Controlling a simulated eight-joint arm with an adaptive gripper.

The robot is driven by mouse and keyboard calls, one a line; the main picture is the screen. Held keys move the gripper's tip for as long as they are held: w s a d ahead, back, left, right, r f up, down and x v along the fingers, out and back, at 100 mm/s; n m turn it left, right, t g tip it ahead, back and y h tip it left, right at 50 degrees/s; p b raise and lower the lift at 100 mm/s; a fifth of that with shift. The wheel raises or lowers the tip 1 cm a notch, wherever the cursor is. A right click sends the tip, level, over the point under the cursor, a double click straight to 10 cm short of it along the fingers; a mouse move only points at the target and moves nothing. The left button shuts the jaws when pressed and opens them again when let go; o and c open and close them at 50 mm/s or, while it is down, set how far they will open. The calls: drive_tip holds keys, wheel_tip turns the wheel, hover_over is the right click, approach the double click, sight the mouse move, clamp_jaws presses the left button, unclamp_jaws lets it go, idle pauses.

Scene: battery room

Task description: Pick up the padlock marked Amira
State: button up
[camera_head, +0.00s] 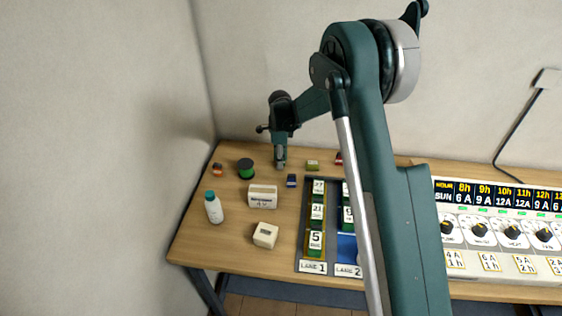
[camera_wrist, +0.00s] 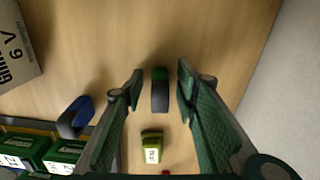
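Several small coloured blocks that could be padlocks lie on the table. A yellow-green one (camera_head: 313,165) has a pale label; it also shows in the wrist view (camera_wrist: 152,150) below the fingertips. A blue one (camera_head: 291,180) lies in front of it; in the wrist view it (camera_wrist: 77,117) is at the left. A red one (camera_head: 339,158) is partly behind my arm, and an orange-red one (camera_head: 217,169) is at the far left. I cannot read the name Amira on any. My gripper (camera_head: 280,166) is open above the table's back; in the wrist view its fingertips (camera_wrist: 161,74) are apart.
A white bottle (camera_head: 214,208), two beige boxes (camera_head: 262,197) (camera_head: 265,235) and the lane tray (camera_head: 313,267) stand nearer. A panel with knobs (camera_head: 500,260) is at the right. The wall is close behind.

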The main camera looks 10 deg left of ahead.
idle(0.3)
clamp_jaws()
drive_tip(key=shift+r, duration=0.1)
drive_tip(key=shift+r, duration=4.95)
